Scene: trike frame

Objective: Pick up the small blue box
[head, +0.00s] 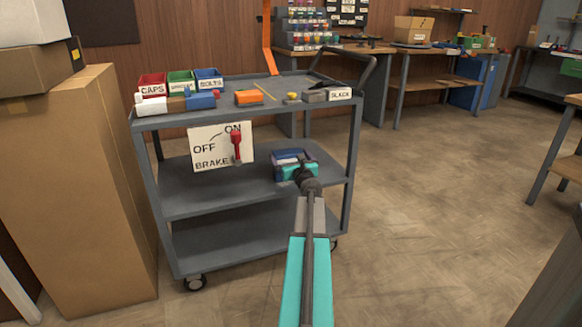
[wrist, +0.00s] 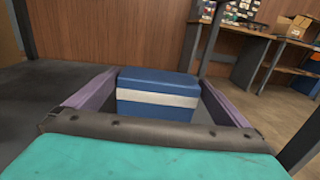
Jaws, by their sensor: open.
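A small blue box (head: 288,155) with a pale band sits on the cart's middle shelf, toward its right end. In the wrist view the blue box (wrist: 158,84) is between my two purple fingers, with its banded face toward me. My gripper (wrist: 157,92) is open around it. A narrow gap shows on the right side; the left finger is close to the box, and I cannot tell if it touches. In the head view my gripper (head: 294,168) is low at the shelf, and its teal body and wrist hide the box's lower front.
The grey cart's top shelf (head: 240,91) lies above the box, with labelled bins (head: 181,82) and small parts on it. A brake sign (head: 222,146) with a red lever (head: 236,148) stands left of the box. Cart posts (head: 354,150) flank the shelf. Cardboard boxes (head: 75,180) stand at left.

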